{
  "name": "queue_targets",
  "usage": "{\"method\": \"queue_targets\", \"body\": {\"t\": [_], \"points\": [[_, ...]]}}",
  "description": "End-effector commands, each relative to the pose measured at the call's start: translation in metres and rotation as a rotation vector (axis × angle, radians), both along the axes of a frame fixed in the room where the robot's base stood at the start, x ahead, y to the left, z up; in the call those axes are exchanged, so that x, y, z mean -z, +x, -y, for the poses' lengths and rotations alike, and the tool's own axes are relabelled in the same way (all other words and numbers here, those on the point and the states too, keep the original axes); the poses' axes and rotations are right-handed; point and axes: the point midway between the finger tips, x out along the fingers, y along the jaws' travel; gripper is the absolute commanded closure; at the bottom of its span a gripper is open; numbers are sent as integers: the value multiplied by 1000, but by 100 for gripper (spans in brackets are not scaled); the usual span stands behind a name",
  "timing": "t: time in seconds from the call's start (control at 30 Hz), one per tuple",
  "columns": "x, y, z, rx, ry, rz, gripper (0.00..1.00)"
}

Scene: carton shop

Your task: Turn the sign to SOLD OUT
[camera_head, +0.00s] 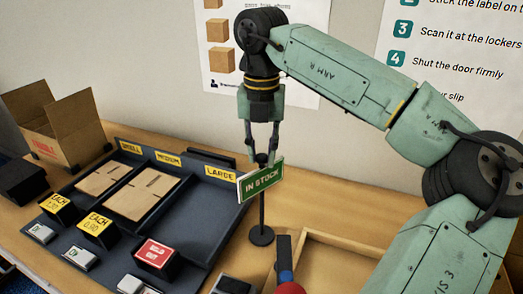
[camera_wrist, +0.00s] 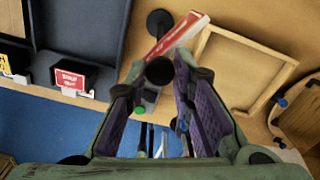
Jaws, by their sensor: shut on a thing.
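The sign (camera_head: 261,181) stands on a thin black post with a round base (camera_head: 261,236). Its green IN STOCK face is turned toward the head camera. In the wrist view I look down on the sign (camera_wrist: 178,36) and see a red face with white lettering, too small to read. My gripper (camera_head: 262,150) points down from above, its fingers closed around the black knob (camera_wrist: 159,70) at the top of the sign. In the wrist view the two fingers lie either side of the knob.
A dark tray (camera_head: 191,206) with SMALL, MEDIUM and LARGE sections lies left of the sign, with flat cartons in two. A red SOLD OUT block (camera_head: 157,254) stands at its front. A shallow wooden tray (camera_head: 330,254) is to the right. An open carton (camera_head: 62,127) stands far left.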

Motion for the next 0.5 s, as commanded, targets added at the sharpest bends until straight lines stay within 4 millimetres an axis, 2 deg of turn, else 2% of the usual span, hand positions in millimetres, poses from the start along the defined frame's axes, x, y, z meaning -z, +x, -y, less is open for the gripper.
{"method": "queue_targets", "body": {"t": [0.5], "points": [[-1, 1, 1, -488, 0, 1, 100]]}}
